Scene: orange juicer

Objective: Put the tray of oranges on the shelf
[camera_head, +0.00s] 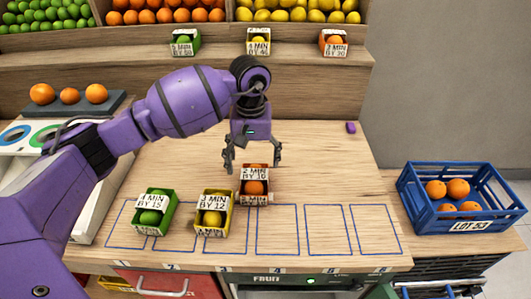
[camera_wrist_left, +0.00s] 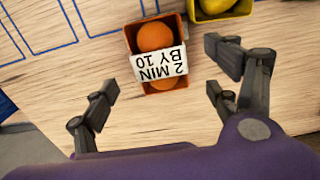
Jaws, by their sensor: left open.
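The small orange tray of oranges (camera_head: 254,187), with a white label reading "2 MIN BY 10", stands on the wooden counter, right of a yellow tray. In the left wrist view this tray (camera_wrist_left: 155,38) holds oranges on both sides of the label. My left gripper (camera_head: 253,162) is open and empty, pointing down just behind the tray. In the left wrist view its fingers (camera_wrist_left: 160,92) are spread, with the tray ahead of them, not between them. The wooden shelf (camera_head: 210,63) runs along the back. My right gripper is out of view.
A yellow tray (camera_head: 213,213) and a green tray (camera_head: 154,212) stand left of the orange one. Small trays, green (camera_head: 184,43), yellow (camera_head: 258,42) and orange (camera_head: 333,43), stand on the shelf. A blue crate (camera_head: 430,215) sits at right. The counter's right side is mostly clear.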

